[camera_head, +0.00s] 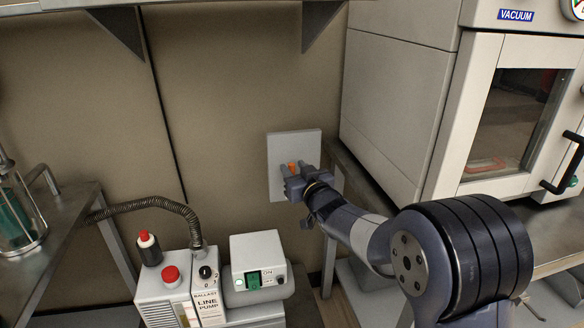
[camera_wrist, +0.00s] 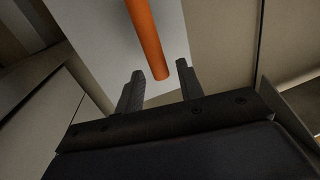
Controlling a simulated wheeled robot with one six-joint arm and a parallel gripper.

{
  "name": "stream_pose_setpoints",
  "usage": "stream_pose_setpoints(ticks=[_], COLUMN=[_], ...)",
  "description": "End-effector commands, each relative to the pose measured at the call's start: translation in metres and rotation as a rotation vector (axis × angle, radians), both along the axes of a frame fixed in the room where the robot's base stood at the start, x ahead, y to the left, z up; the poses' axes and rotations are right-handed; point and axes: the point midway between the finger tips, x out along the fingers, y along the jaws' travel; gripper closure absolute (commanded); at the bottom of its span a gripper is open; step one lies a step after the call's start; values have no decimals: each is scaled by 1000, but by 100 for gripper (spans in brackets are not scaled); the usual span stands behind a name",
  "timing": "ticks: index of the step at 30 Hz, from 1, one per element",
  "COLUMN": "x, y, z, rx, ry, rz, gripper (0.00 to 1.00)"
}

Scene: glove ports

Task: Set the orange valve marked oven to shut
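The orange valve handle (camera_head: 292,167) shows as a small bit of orange on a grey wall plate (camera_head: 308,143), mostly hidden behind my gripper. In the wrist view the orange handle (camera_wrist: 149,40) is a long bar coming down from the top edge, its free end between the two fingers. My gripper (camera_wrist: 157,82) is open, with a finger on each side of the bar's end and a visible gap on both sides. In the head view my gripper (camera_head: 291,179) is in front of the plate. No marking reading oven is legible on the plate.
A white cabinet labelled VACUUM (camera_head: 395,95) stands close right of the plate. Below left are a line pump (camera_head: 165,308) with a ribbed hose (camera_head: 150,205) and a white box with a green switch (camera_head: 257,247). A metal table (camera_head: 65,215) is at left.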

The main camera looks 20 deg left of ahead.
Motion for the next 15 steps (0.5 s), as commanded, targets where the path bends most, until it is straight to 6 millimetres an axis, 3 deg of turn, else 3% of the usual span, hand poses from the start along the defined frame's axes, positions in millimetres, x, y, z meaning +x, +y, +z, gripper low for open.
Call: stream_pose_setpoints(ticks=[6,15], x=[13,16], y=[12,15], z=[0,0], rx=[0,0], ry=[0,0], rz=[0,0], gripper=[64,64])
